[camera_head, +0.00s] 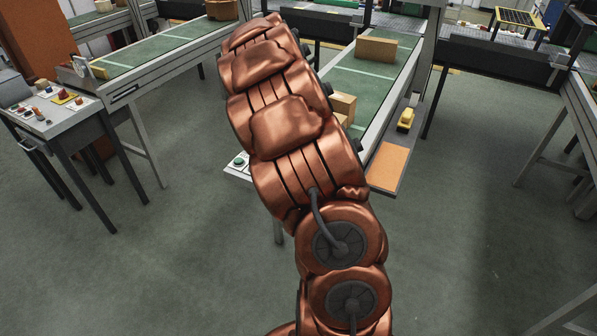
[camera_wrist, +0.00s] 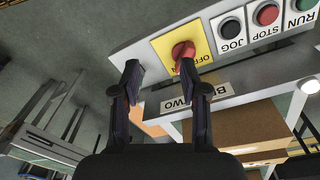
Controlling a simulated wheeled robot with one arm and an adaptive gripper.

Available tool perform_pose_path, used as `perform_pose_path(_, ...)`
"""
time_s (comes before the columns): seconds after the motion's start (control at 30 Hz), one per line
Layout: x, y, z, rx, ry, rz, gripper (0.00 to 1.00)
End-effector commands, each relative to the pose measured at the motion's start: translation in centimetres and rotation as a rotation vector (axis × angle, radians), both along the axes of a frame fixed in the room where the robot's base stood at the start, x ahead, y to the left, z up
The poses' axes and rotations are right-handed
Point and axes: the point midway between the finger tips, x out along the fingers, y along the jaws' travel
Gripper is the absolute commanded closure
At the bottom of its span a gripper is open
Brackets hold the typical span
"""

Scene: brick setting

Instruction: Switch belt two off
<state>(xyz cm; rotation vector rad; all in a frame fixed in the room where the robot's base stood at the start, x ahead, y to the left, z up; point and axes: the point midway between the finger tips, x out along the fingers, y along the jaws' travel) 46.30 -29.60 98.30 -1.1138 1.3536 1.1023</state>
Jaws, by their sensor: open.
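In the wrist view a red rotary knob (camera_wrist: 182,51) sits on a yellow plate (camera_wrist: 165,42) with OFF lettering, upside down; the other word is partly covered. A label plate reading TWO (camera_wrist: 172,104), also upside down, is below it, partly behind a finger. My gripper (camera_wrist: 160,67) is open and empty. Its right fingertip overlaps the knob's lower edge in the picture; I cannot tell whether they touch. The left fingertip is left of the plate. In the head view my arm hides the knob and gripper; only a green button (camera_head: 239,161) of the panel shows.
Beside the knob are a black JOG button (camera_wrist: 231,28), a red STOP button (camera_wrist: 267,13) and a green RUN button (camera_wrist: 303,4). A green belt (camera_head: 377,78) carries cardboard boxes (camera_head: 376,49). Another control desk (camera_head: 48,107) stands left. Floor around is clear.

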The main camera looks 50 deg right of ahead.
Motion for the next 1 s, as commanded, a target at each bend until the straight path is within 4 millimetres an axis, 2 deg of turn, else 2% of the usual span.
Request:
perform_pose_path(0.03, 0.4, -1.6, -0.9, 0.006, -0.002, -0.053, 0.56)
perform_pose_path(0.1, 1.2, -3.3, -1.9, 0.009, -0.016, -0.123, 0.56)
perform_pose_path(0.33, 2.5, -6.9, -5.0, 0.034, -0.046, -0.288, 0.56)
perform_pose_path(0.5, 3.0, -7.8, -5.9, 0.043, -0.058, -0.337, 0.56)
perform_pose_path(0.73, 2.9, -7.9, -7.1, 0.046, -0.056, -0.343, 0.56)
perform_pose_path(1.0, 2.9, -7.8, -10.5, 0.047, -0.056, -0.341, 0.56)
